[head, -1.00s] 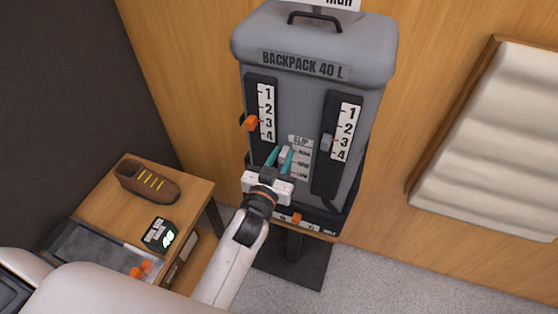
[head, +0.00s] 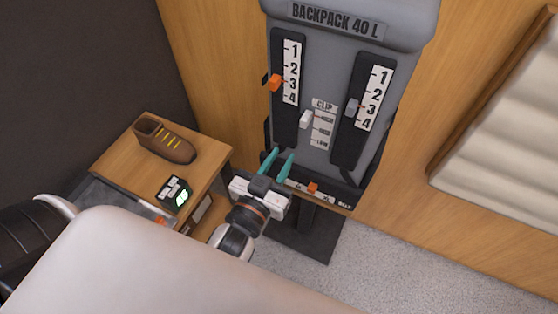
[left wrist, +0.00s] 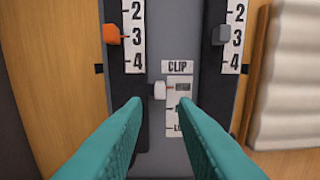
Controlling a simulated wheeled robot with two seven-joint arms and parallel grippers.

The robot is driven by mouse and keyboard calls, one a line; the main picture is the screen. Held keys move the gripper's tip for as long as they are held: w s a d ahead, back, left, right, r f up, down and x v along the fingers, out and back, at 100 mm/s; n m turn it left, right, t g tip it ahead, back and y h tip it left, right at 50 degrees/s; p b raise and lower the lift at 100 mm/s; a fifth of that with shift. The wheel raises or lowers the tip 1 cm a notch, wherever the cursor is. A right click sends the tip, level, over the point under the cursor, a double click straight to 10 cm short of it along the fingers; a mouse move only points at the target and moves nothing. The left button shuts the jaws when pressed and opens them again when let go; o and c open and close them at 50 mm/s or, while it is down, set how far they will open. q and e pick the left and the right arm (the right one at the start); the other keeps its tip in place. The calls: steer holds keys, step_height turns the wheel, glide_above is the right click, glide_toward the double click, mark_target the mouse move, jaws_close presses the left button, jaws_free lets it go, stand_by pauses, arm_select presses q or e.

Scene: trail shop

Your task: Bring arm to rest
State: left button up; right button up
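My left gripper (head: 279,162) is open and empty, its two teal fingers apart, just below and in front of the backpack board (head: 335,25). In the left wrist view the fingers (left wrist: 160,112) point at the board, with the white clip slider (left wrist: 159,90) seen between and beyond their tips, not gripped. The clip slider (head: 305,119) stands beside the top line of the clip scale, which reads HIGH. The orange left strap slider (left wrist: 114,35) and the grey right strap slider (left wrist: 223,35) both stand by 3. My right gripper is not in view.
An orange slider (head: 312,188) sits on the belt scale at the board's bottom. At left, a wooden table (head: 118,160) holds a brown shoe (head: 165,139) and a small device with a green display (head: 174,193). A padded wall panel (head: 510,120) hangs at right. Carpet (head: 400,260) shows clear at lower right.

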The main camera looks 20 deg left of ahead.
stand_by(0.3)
arm_select(q)
steer(key=s+d+f+m+g, duration=0.1)
steer(key=s+f+g, duration=0.2)
steer(key=f, duration=0.9)
steer(key=s+f+g+h, duration=0.1)
steer(key=s+f+g, duration=0.15)
steer(key=f, duration=1.05)
steer(key=s+d+f+m+g, duration=0.1)
steer(key=s+f+g, duration=0.25)
steer(key=f, duration=0.85)
steer(key=s+a+f+g, duration=0.4)
steer(key=s+a+f, duration=0.1)
steer(key=s+f, duration=0.4)
steer(key=s+a+f+g+y, duration=0.1)
steer(key=s+a+f+g, duration=0.3)
steer(key=s+f, duration=0.4)
steer(key=s+a, duration=0.1)
steer(key=s, duration=0.4)
steer(key=shift+s+f+y, duration=0.15)
steer(key=shift+f+y, duration=0.15)
steer(key=shift+f, duration=0.05)
